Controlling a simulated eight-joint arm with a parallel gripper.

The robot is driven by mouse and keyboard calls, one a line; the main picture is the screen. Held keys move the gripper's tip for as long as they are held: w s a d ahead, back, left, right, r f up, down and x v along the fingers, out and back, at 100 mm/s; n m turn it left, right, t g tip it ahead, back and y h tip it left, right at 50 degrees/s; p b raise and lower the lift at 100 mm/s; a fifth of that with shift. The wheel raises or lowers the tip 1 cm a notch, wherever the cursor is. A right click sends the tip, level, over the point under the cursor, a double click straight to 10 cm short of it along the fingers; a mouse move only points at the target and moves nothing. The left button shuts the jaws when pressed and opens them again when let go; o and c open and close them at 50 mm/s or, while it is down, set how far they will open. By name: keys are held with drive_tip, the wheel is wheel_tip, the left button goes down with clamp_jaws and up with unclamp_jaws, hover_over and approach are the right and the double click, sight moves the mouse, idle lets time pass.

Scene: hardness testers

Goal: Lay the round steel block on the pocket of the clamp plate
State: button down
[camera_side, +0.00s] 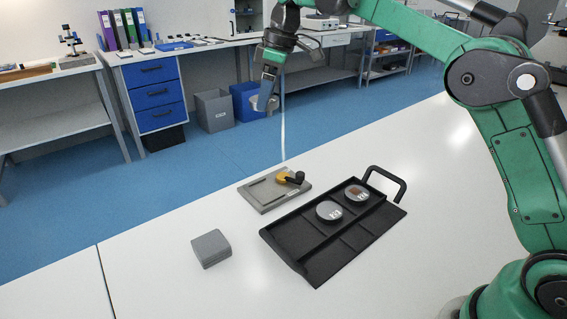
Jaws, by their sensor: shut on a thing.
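The clamp plate (262,195) is a grey slab lying on the white table, with a shallow recess and a yellow and black clamp (290,178) at its right end. My gripper (266,98) is high above the table, above the far side of the clamp plate. It is shut on a round steel block (273,103), a small grey disc seen partly edge-on and partly hidden by the fingers. The block is well apart from the plate. The plate's recess looks empty.
A black tray (322,255) with compartments and a raised handle (398,181) lies right of the plate, holding two round blocks (329,210) (357,194). A grey box (211,248) stands front left.

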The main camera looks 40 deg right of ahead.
sight(267, 189)
wheel_tip(267, 189, down, 20)
drive_tip(key=shift+r, duration=0.1)
idle(0.4)
unclamp_jaws()
